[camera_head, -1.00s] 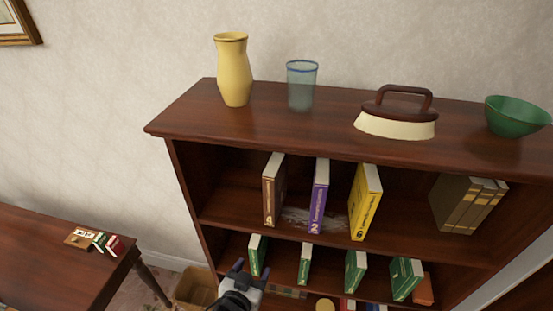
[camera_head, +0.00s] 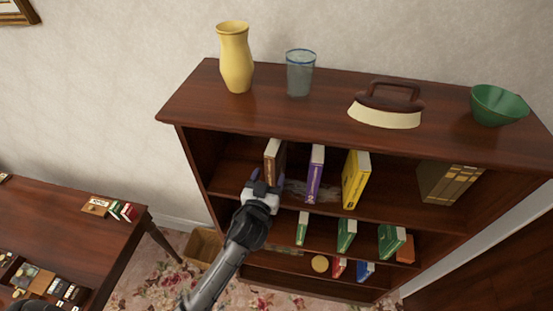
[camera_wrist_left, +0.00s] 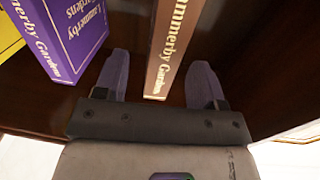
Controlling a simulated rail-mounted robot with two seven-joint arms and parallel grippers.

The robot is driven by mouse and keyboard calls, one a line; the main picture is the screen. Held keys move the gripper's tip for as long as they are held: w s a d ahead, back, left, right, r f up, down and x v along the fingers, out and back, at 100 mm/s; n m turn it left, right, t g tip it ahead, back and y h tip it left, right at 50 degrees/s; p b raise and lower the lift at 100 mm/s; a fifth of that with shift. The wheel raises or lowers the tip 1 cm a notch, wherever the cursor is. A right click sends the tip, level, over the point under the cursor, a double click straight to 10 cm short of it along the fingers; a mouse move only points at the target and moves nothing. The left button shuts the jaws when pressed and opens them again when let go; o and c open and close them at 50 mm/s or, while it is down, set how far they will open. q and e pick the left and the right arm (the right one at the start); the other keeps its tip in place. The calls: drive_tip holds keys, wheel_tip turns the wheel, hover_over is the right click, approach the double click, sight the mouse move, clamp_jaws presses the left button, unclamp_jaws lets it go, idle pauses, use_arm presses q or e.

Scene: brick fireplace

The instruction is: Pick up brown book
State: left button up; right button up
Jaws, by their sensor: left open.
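The brown book (camera_head: 274,155) stands upright on the upper shelf of the dark wooden bookcase, its spine facing out. My left gripper (camera_head: 267,180) is open in front of it. The wrist view shows the lower part of the brown book (camera_wrist_left: 168,50) between the spread purple fingers of the left gripper (camera_wrist_left: 160,82). Gaps show on both sides, so neither finger appears to touch it. The gripper hides the book's lower part in the head view. My right gripper is not in view.
A purple book (camera_head: 315,176) stands right of the brown one, then a yellow book (camera_head: 355,180). The shelf above holds a yellow vase (camera_head: 235,58), a glass (camera_head: 300,73), an iron (camera_head: 387,106) and a green bowl (camera_head: 497,106). Green books stand below.

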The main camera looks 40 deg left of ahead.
use_arm(q)
drive_tip(key=shift+a+p+x, duration=0.25)
drive_tip(key=shift+p+x, duration=0.7)
drive_tip(key=shift+x, duration=1.4)
drive_tip(key=shift+w+a, duration=0.25)
drive_tip(key=shift+w, duration=0.25)
clamp_jaws()
drive_tip(key=shift+r, duration=0.15)
